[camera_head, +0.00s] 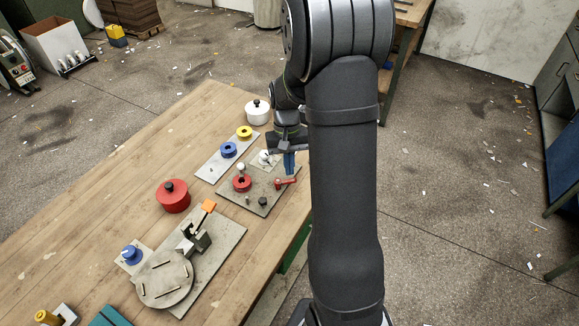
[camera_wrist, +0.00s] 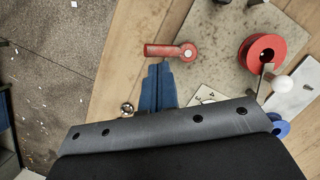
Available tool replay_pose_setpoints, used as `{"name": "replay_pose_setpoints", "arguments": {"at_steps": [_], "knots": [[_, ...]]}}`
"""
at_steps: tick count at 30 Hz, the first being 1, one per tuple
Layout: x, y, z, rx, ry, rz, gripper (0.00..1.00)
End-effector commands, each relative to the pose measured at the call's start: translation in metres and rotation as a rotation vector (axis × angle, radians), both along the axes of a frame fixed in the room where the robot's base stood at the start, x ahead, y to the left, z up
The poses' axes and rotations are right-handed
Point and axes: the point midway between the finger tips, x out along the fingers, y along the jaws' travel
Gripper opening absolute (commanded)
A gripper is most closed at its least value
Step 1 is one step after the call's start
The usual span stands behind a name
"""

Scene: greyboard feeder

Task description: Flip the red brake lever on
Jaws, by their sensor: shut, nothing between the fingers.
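The red brake lever (camera_head: 285,183) lies near the right edge of the grey board (camera_head: 228,192) on the wooden table. In the wrist view the lever (camera_wrist: 168,51) extends left from a round pivot at its right end. My gripper (camera_head: 289,164) is shut and empty, its blue fingers pointing down just beyond the lever. In the wrist view my gripper's fingertips (camera_wrist: 158,70) sit just below the lever, close to its middle. I cannot tell whether they touch it. The pivot and arm of the lever are both visible.
On the same board stand a red spool (camera_head: 242,184) with a white-ball handle and a small black knob (camera_head: 262,201). Blue and yellow spools (camera_head: 244,132), a red pot (camera_head: 173,196), a white pot (camera_head: 257,112) and a round-plate fixture (camera_head: 165,281) stand around. The table's right edge is close.

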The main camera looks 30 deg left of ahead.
Motion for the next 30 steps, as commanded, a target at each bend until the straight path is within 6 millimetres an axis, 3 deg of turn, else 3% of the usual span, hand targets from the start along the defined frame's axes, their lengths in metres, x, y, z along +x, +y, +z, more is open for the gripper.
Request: {"name": "replay_pose_setpoints", "arguments": {"at_steps": [6, 12, 18, 24, 30], "knots": [[0.026, 0.019, 0.018, 0.003, -0.003, 0.000, 0.00], [0.035, 0.026, 0.066, 0.004, -0.005, 0.000, 0.00], [0.042, 0.031, 0.099, 0.003, -0.004, 0.000, 0.00], [0.044, 0.033, 0.113, 0.001, -0.001, 0.000, 0.00], [0.045, 0.033, 0.114, 0.001, -0.001, 0.000, 0.00]]}}
